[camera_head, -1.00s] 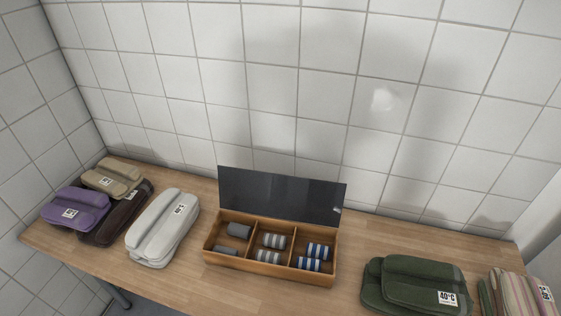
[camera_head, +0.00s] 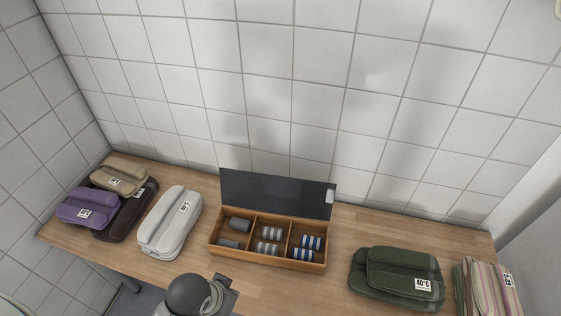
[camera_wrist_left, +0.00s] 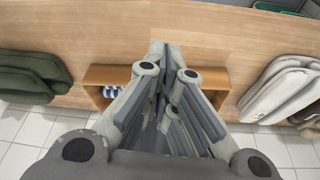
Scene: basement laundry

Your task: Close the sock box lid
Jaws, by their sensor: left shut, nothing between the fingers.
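The sock box (camera_head: 262,257) is a wooden tray with three compartments, standing on the table. Its dark lid (camera_head: 275,194) stands open, raised along the back edge near the wall. Grey socks (camera_head: 240,225) lie in the left compartment, grey-striped socks (camera_head: 270,233) in the middle and blue-striped socks (camera_head: 311,242) in the right. My left arm shows at the bottom of the head view, in front of the box. In the left wrist view my left gripper (camera_wrist_left: 166,50) is shut and empty, over the box (camera_wrist_left: 108,75) and hiding its middle. My right gripper is not in view.
A white folded towel (camera_head: 170,224) lies left of the box, with purple (camera_head: 86,206), brown (camera_head: 126,214) and beige (camera_head: 120,177) ones beyond. A green towel (camera_head: 397,277) and striped cloth (camera_head: 487,286) lie right. The wooden table (camera_head: 335,285) is clear between box and green towel.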

